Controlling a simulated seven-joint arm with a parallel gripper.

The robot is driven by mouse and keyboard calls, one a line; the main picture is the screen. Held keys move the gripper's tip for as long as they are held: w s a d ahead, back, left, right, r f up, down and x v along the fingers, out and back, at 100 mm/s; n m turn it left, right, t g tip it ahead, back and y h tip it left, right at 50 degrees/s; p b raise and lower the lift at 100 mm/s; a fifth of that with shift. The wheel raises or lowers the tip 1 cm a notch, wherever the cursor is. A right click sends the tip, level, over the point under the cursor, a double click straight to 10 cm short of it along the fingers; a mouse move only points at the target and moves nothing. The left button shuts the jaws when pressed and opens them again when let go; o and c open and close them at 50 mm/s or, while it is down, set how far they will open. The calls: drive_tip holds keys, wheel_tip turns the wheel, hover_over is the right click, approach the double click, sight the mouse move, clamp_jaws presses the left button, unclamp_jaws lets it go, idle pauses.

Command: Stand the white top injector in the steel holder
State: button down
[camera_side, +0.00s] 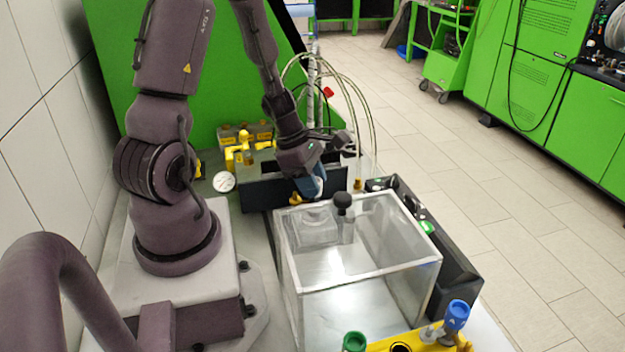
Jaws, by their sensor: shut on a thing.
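My gripper (312,186) is above the back left rim of the clear-walled box, pointing down. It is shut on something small. A pale, bluish-white part shows at the fingers, probably the white top injector, but its body cannot be made out. A steel piece with a black round knob (343,201) stands upright at the back of the box, just right of and below my gripper. I cannot tell whether the steel holder is part of it. A clear block (312,228) sits in the box to its left.
The clear box (362,272) has raised walls. In front is a yellow rack (405,344) with a blue-topped injector (457,316) and a green-topped one (354,341). A black unit (455,262) stands right of the box. A gauge (223,181) and yellow fittings are at back left.

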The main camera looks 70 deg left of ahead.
drive_tip(key=shift+f, duration=0.4)
idle(0.3)
drive_tip(key=c, duration=0.7)
unclamp_jaws()
drive_tip(key=shift+r, duration=3.5)
